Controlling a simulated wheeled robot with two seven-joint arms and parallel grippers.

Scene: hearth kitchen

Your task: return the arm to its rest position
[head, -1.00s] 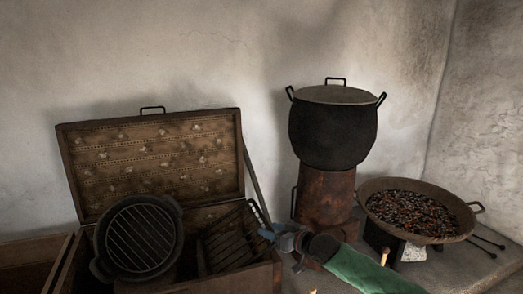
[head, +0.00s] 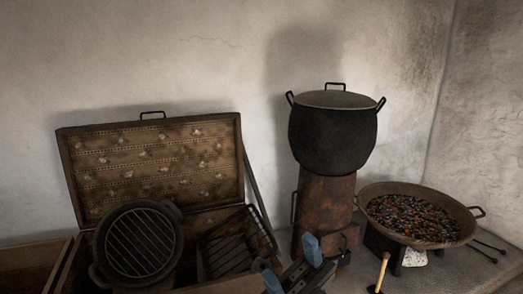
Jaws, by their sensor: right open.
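My right gripper (head: 292,265) shows at the bottom edge of the head view, in front of the rusty stove and the chest's right corner. Its two blue-tipped fingers stand apart with nothing between them. Most of my right arm is below the frame. My left gripper is not in view.
An open chest (head: 150,165) holds a round grill pan (head: 138,243) and a dark rack (head: 232,248). A lidded black pot (head: 332,138) stands on a rusty stove (head: 322,208). A pan of embers (head: 418,215) is at right. A wooden handle (head: 383,272) rises at the bottom.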

